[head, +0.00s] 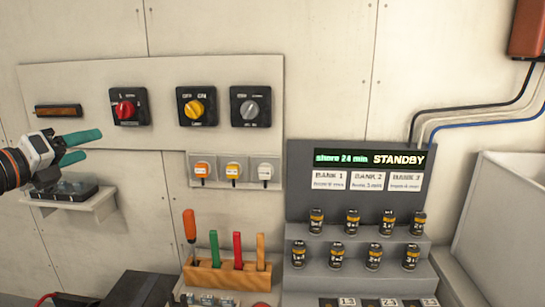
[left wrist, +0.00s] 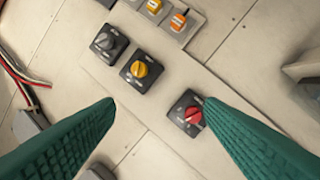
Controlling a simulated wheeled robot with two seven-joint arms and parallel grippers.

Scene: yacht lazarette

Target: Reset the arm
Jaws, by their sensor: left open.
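My left gripper (head: 84,147) comes in from the left in the head view, in front of the wall panel's lower left part. Its two green fingers are apart and nothing is between them. In the left wrist view the fingers (left wrist: 155,125) frame the panel, with the red rotary switch (left wrist: 192,117) by the right fingertip. In the head view the red switch (head: 125,108), yellow switch (head: 195,107) and grey switch (head: 250,109) sit in a row on the panel (head: 70,88). My right gripper is not in view.
A small shelf (head: 98,206) with a dark device is below the gripper. Three small plugs (head: 233,171) hang under the panel. A wooden holder (head: 226,277) with coloured tools and a grey stepped rack (head: 350,262) with several dark cylinders stand below. A display (head: 369,159) reads STANDBY.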

